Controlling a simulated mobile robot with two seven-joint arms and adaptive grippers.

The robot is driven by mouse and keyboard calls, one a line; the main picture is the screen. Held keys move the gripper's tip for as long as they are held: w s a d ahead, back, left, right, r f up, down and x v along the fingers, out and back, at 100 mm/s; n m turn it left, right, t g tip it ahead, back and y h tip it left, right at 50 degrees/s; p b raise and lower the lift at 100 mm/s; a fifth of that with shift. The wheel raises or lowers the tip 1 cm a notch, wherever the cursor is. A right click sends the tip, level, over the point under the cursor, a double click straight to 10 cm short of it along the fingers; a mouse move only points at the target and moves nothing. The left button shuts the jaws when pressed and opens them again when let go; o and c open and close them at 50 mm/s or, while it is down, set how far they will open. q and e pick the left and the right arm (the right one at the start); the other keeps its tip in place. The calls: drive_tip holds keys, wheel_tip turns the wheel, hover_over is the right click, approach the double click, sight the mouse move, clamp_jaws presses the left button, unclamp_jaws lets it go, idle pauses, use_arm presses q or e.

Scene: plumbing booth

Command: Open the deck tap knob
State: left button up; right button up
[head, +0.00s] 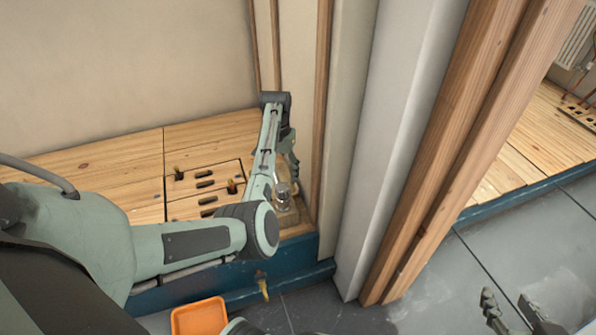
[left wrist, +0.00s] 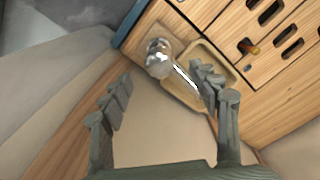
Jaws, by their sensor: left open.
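The chrome deck tap (head: 283,197) stands at the right end of the wooden deck, partly behind my left arm. In the left wrist view its round knob (left wrist: 158,58) shows clearly, with the spout (left wrist: 186,77) running toward the right finger. My left gripper (head: 291,163) points down over the tap. In the left wrist view my left gripper (left wrist: 165,92) is open and empty, its fingers apart, with the knob beyond the gap between them. The right finger overlaps the spout's end; I cannot tell whether they touch. My right gripper (head: 506,298) is open and empty at the bottom right.
A shallow beige basin (left wrist: 178,95) lies under the spout. The wooden deck (head: 95,156) has dark slots and brass fittings (head: 232,187). A white wall edge and wooden posts (head: 440,160) stand close right of the tap. An orange tray (head: 200,318) is below the deck.

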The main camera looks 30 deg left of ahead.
sight(282, 187)
use_arm(q)
drive_tip(key=shift+w+f, duration=0.1)
drive_tip(key=shift+w, duration=0.3)
drive_tip(key=shift+w+f, duration=0.1)
wheel_tip(282, 187, down, 7)
drive_tip(key=shift+r+b, duration=0.1)
drive_tip(key=shift+b, duration=1.05)
drive_tip(key=shift+f, duration=0.3)
use_arm(e)
drive_tip(key=w+a+r+t+y, duration=0.3)
drive_tip(key=a+r+t, duration=0.2)
drive_tip(key=r, duration=0.5)
drive_tip(key=shift+w+a+r+n+t+y, duration=0.3)
drive_tip(key=shift+a+r, duration=0.1)
drive_tip(key=shift+a, duration=0.7)
use_arm(q)
drive_tip(key=shift+c, duration=0.6)
